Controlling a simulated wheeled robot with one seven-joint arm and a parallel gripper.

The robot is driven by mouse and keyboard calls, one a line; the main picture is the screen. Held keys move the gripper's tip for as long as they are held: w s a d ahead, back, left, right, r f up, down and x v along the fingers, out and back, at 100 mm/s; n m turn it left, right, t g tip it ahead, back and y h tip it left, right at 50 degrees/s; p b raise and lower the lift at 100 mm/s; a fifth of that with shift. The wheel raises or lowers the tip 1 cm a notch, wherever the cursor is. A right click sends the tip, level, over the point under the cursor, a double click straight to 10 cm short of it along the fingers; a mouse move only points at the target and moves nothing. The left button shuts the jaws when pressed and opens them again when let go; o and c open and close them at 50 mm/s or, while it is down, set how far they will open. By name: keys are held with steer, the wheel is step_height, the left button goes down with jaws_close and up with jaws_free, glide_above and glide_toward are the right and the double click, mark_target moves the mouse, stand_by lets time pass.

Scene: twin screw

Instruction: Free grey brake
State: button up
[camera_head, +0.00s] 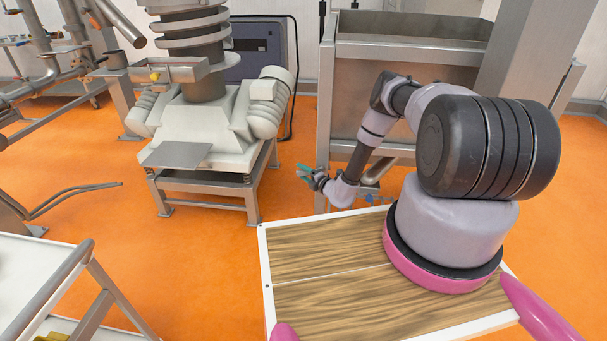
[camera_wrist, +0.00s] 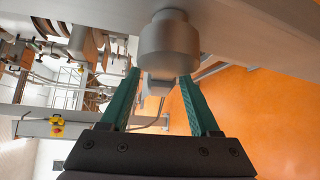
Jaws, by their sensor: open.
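My gripper (camera_head: 306,173) reaches out on the far side of the wood-topped platform, left of the steel hopper's leg. In the wrist view its two teal fingers (camera_wrist: 159,76) are open and apart, with nothing gripped. A grey rounded cylinder (camera_wrist: 168,45) on a steel beam lies just ahead of the fingertips, with a small grey block (camera_wrist: 156,86) below it, seen between the fingers. I cannot tell whether this is the grey brake, or whether the fingers touch it. No part is clearly recognisable as the brake in the head view.
The steel hopper (camera_head: 345,75) stands behind my arm. A pale machine (camera_head: 215,125) on a steel stand (camera_head: 205,188) is to the left. A white cart (camera_head: 40,275) is at the lower left. Orange floor (camera_head: 190,245) is clear between them. Yellow fittings (camera_wrist: 56,126) show in the wrist view.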

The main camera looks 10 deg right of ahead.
jaws_close()
stand_by(1.3)
